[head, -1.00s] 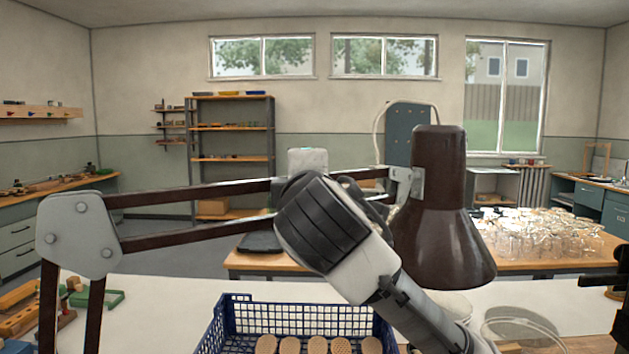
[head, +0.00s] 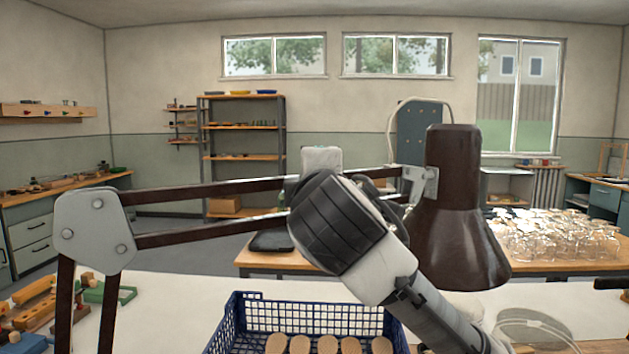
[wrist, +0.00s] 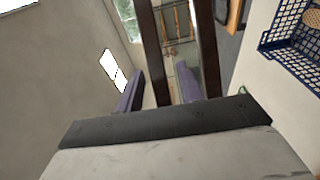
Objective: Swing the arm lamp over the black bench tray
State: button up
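The arm lamp has a dark brown shade (head: 452,220) at the right of my arm in the head view. Its two brown bars run left from the shade to a pale joint plate (head: 95,230), where they bend down. In the wrist view its dark bars (wrist: 150,40) run up from between and behind the fingers. My gripper (wrist: 160,90) has its two fingers spread apart, and I see no grip on a bar. In the head view the gripper is hidden behind my arm.
A blue mesh crate (head: 238,315) holding several wooden brush blocks stands on the pale bench, and also shows in the wrist view (wrist: 285,30). A flat black object (head: 272,242) and many glass jars (head: 555,238) are on the wooden table behind. Wooden blocks lie at left.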

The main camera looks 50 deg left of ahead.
jog(key=b+v, duration=0.3)
jog(key=v, duration=1)
jog(key=shift+d, duration=0.1)
jog(key=shift+f, duration=0.1)
